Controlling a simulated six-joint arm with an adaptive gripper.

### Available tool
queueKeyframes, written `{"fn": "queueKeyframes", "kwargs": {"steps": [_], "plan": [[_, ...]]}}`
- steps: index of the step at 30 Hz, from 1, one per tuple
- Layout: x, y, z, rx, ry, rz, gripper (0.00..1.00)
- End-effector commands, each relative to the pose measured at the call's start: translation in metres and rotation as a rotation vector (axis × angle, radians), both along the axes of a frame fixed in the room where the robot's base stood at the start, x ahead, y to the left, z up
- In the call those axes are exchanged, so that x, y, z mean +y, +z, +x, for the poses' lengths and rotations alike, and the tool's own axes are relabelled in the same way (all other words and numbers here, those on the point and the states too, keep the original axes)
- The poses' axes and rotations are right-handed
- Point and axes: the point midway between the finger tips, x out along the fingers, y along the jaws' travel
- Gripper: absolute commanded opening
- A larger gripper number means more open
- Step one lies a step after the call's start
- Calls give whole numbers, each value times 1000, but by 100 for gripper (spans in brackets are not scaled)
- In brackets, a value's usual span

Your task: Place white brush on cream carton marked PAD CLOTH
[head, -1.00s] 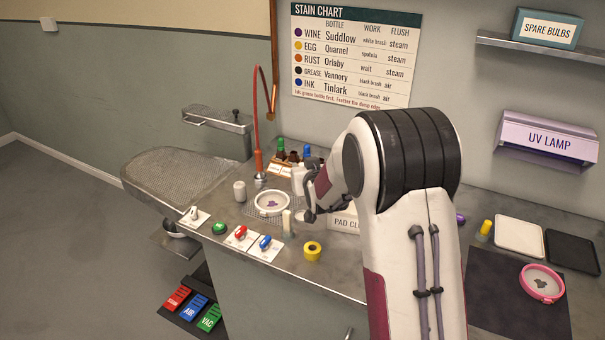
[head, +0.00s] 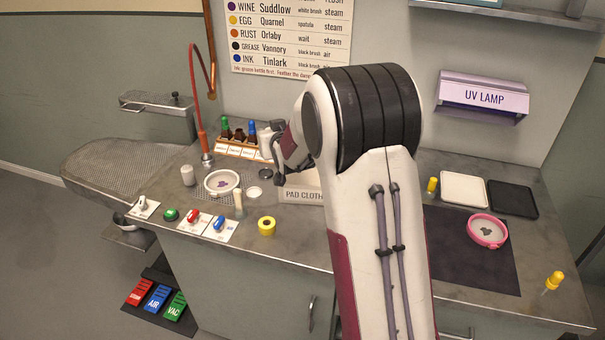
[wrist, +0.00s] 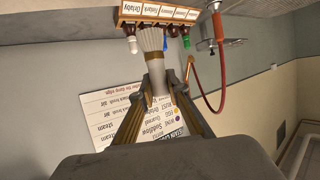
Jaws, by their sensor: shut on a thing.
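My gripper (head: 279,160) is above the bench, just left of and above the cream carton marked PAD CLOTH (head: 303,196). My arm hides the right part of the carton. In the wrist view my gripper (wrist: 160,103) is shut on the white brush (wrist: 152,42). The brush's pale handle is between the fingers and its bristles point away from the gripper. In the head view the brush is hard to make out beside the gripper; a pale shape there cannot be told apart clearly.
A bottle rack (head: 235,150) stands behind the gripper. A pink hoop (head: 487,231) lies on a dark mat to the right.

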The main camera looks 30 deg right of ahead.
Motion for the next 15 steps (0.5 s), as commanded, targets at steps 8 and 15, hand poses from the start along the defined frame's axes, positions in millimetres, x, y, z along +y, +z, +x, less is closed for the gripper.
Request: {"fn": "queueKeyframes", "kwargs": {"steps": [8, 15], "plan": [[-42, 26, -16, -2, -9, -1, 0], [-65, 41, -29, -2, -4, -1, 0]]}}
